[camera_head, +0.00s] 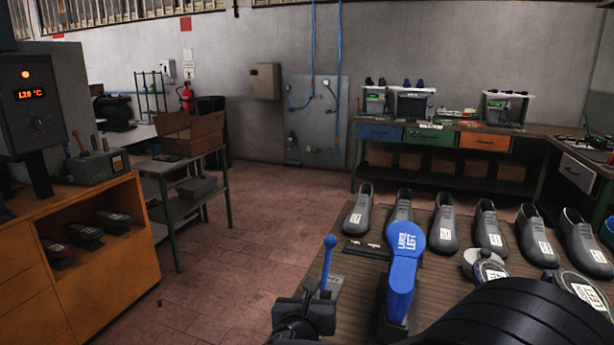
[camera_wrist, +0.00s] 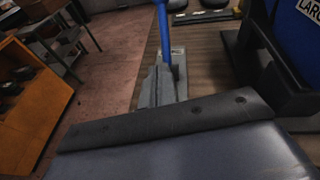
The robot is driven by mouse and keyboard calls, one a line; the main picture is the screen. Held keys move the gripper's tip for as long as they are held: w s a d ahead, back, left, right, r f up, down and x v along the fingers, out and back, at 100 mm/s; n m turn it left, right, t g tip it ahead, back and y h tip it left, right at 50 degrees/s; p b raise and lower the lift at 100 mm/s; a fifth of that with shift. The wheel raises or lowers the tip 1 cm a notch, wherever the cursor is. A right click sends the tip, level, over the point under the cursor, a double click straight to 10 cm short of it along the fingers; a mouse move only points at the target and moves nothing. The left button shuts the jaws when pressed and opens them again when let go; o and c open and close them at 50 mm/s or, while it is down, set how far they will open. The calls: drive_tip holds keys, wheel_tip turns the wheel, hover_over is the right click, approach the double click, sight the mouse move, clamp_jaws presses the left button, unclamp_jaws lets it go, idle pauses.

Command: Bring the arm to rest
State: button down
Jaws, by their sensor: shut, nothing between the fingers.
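My gripper (camera_wrist: 160,121) fills the bottom of the wrist view as a dark bar with small round dots in front of a broad grey body. It is shut and holds nothing. The lever also shows in the head view (camera_head: 328,258). The blue form marked LARGE LEFT (camera_head: 403,287) stands just right of the lever, and part of it shows at the right of the wrist view (camera_wrist: 292,35).
Several grey labelled shoes (camera_head: 443,224) stand in a row on the wooden bench (camera_head: 352,283). Round-topped devices stand at its right. An orange cabinet (camera_head: 105,290) with a heater reading 120 °C (camera_head: 30,95) is at left. Tiled floor (camera_head: 235,240) lies clear between.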

drive_tip(key=s, duration=0.1)
drive_tip(key=s+f, duration=0.2)
drive_tip(key=shift+s+a+b, duration=0.2)
drive_tip(key=shift+a+b, duration=0.05)
drive_tip(key=shift+b, duration=0.05)
drive_tip(key=shift+v, duration=1.05)
drive_tip(key=shift+s+r, duration=0.2)
drive_tip(key=shift+s, duration=0.3)
